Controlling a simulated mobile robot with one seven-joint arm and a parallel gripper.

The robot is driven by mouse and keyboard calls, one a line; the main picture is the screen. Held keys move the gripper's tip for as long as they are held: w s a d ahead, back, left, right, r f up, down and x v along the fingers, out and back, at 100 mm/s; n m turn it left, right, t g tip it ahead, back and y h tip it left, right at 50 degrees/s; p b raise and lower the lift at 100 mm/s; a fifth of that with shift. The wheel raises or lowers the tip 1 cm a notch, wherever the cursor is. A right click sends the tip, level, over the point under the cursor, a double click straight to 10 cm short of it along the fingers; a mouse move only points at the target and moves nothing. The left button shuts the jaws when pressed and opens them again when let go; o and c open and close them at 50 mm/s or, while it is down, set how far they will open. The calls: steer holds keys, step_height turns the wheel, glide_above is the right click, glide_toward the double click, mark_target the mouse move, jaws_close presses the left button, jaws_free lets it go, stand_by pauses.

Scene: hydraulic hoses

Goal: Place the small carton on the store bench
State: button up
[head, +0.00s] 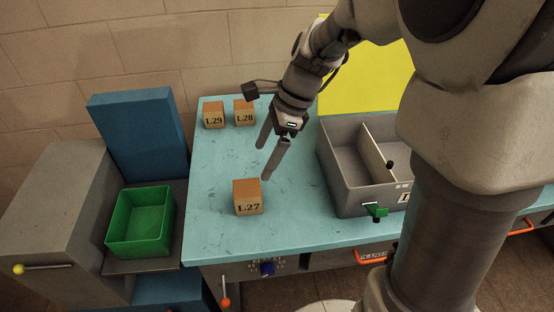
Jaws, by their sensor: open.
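Three small cartons stand on the teal bench top (225,225). The carton marked L.27 (248,197) is near the front middle. The cartons marked L.29 (214,115) and L.28 (244,113) stand side by side at the back left. My gripper (267,162) is open and empty, its two fingers pointing down over the bench, behind and slightly right of the L.27 carton. It looks apart from the carton, though its exact height is hard to tell. I cannot tell from this view whether this bench is the store bench.
A grey divided bin (345,185) sits on the bench's right side, with a green handle (375,210) at its front. A green open tray (140,222) stands left of the bench beside a grey cabinet (60,195) and a blue block (140,130). The bench's left front is clear.

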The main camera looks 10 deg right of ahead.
steer(key=s+d+r+n+t+h, duration=0.2)
steer(key=s+d+r+n, duration=0.2)
steer(key=s+n, duration=0.4)
steer(key=s+d+r+n+t+h, duration=0.2)
steer(key=s+d+r+n+t, duration=0.1)
steer(key=s+n, duration=0.4)
steer(key=d+r+n, duration=0.1)
steer(key=n, duration=0.2)
steer(key=shift+s+r, duration=0.2)
steer(key=shift+s, duration=0.2)
steer(key=shift+r, duration=0.15)
steer(key=shift+d, duration=0.15)
